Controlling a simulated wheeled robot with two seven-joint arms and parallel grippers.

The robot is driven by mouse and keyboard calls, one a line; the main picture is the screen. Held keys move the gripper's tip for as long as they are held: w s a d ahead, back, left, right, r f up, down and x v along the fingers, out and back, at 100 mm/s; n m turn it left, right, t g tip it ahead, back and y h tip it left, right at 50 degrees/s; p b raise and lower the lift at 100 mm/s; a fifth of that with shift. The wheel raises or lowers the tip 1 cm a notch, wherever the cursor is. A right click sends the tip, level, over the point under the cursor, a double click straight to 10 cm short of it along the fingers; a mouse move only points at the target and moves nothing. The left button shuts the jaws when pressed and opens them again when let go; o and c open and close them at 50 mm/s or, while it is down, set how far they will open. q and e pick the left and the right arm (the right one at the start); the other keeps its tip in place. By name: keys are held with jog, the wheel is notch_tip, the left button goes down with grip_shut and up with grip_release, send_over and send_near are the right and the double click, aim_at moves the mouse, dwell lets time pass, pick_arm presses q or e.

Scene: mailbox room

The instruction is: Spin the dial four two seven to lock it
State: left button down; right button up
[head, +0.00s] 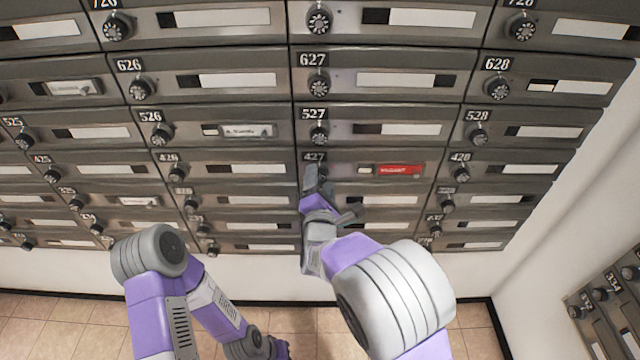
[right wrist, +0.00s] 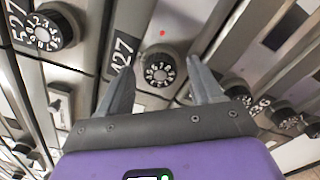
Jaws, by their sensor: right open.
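Mailbox 427 (head: 345,172) is in the middle of the wall in the head view, with a red name label (head: 400,170). Its round black dial (right wrist: 160,70), with white numerals, shows in the right wrist view beside the 427 plate (right wrist: 124,58). My right gripper (head: 316,178) is at this dial and hides it in the head view. In the right wrist view its two fingers stand apart, one on each side of the dial; I cannot tell whether they touch it. My left arm hangs low at the left of the head view; its fingers cannot be made out.
Dial 527 (head: 319,133) sits just above and dial 428 (head: 460,168) to the right. Rows of similar mailboxes surround them. A white side wall (head: 570,190) is at the right, with another mailbox bank (head: 610,310) at the lower right. The tiled floor below is clear.

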jog(key=c, duration=1.1)
jog(key=shift+o, duration=0.2)
jog(key=shift+m, duration=0.4)
